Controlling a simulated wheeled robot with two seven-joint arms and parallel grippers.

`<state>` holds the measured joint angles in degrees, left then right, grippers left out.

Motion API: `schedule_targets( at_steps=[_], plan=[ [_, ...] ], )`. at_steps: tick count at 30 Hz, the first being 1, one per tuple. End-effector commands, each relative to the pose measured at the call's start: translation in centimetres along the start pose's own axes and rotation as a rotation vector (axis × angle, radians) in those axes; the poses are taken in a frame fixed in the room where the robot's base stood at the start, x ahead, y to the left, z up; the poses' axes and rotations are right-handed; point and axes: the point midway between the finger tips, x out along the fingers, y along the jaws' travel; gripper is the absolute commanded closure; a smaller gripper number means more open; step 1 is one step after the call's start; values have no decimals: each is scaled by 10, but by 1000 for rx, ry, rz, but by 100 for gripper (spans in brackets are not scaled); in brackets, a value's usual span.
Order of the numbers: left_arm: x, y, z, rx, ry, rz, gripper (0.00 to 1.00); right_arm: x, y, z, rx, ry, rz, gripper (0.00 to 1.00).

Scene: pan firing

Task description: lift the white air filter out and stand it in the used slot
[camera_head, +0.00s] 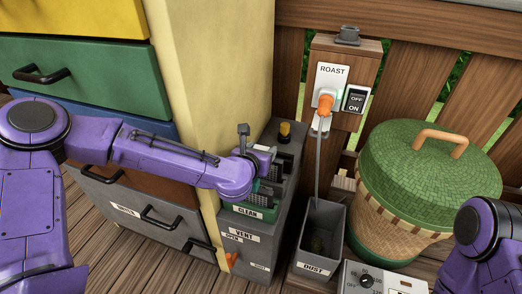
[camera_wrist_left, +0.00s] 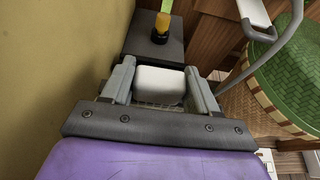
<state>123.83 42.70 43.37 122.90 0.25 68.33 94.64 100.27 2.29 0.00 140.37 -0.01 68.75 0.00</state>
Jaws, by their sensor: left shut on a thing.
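The white air filter (camera_wrist_left: 160,84) shows as a rounded white block in the left wrist view. My left gripper (camera_wrist_left: 161,90) is shut on it, with one grey finger on each side. A wire-like grid shows just below it. In the head view my left gripper (camera_head: 264,168) is over the grey unit, above the green holder marked CLEAN (camera_head: 247,211). My arm and gripper cover most of the filter there, and I cannot tell whether it is clear of its seat. No slot marked used is readable. My right gripper is out of view.
The grey VENT cabinet (camera_head: 244,236) stands beside a cream wall (camera_head: 190,80). A yellow knob (camera_head: 285,128) rises behind the gripper. To the right are an open DUST bin (camera_head: 321,235), a lidded green basket (camera_head: 400,170) and a ROAST outlet (camera_head: 329,82) with a hanging cord.

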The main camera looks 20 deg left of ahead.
Motion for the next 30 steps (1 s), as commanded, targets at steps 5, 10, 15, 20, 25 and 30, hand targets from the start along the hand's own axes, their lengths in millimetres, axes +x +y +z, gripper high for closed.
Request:
schedule_targets(
  at_steps=[5,10,15,20,25,30],
  plan=[
    [0,0,-1,0,2,0,83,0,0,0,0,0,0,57],
    [-3,0,6,0,3,0,83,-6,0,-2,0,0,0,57],
    [-6,0,14,0,2,0,83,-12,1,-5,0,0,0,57],
    [-9,0,21,0,2,0,83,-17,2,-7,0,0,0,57],
    [-12,0,29,0,1,0,83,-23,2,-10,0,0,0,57],
    [-15,0,36,0,0,0,83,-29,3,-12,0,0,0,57]
  ],
)
